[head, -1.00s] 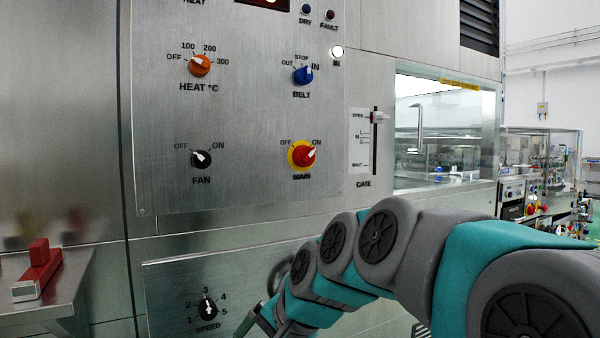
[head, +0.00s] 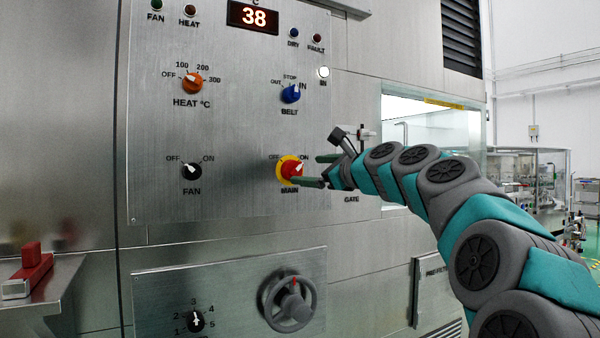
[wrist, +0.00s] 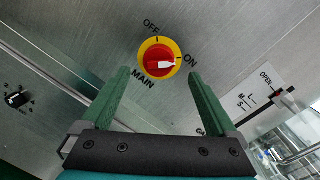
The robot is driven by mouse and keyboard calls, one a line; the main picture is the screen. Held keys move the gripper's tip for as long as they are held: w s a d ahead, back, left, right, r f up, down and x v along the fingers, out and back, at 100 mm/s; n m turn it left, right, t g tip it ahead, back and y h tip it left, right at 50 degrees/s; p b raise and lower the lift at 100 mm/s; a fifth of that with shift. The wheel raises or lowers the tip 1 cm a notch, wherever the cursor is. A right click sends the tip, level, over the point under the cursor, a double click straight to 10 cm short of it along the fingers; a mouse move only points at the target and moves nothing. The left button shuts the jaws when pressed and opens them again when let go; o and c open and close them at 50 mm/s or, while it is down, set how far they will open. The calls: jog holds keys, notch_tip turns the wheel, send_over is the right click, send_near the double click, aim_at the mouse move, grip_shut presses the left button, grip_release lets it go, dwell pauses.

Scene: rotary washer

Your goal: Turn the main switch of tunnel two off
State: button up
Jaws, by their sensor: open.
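The MAIN switch (head: 291,170) is a red knob with a white pointer on a yellow ring, low on the steel control panel in the head view. Its pointer is at ON. In the wrist view the MAIN switch (wrist: 158,59) lies just beyond and between the fingertips, pointer towards ON. My gripper (head: 318,172) is in front of the panel at the knob's right, its two green fingers spread. In the wrist view my gripper (wrist: 158,78) is open and empty. I cannot tell whether a finger touches the knob.
The panel also has the FAN knob (head: 191,171), the orange HEAT knob (head: 192,83), the blue BELT knob (head: 291,93) and a display (head: 253,17) reading 38. Below are a handwheel (head: 290,302) and the SPEED knob (head: 196,320). A steel shelf (head: 60,290) juts out at left.

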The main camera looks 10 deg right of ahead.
aim_at(296, 169)
jog(key=shift+x, duration=2.75)
jog(key=shift+c, duration=0.4)
jog(key=c, duration=1.3)
jog(key=shift+a, duration=0.1)
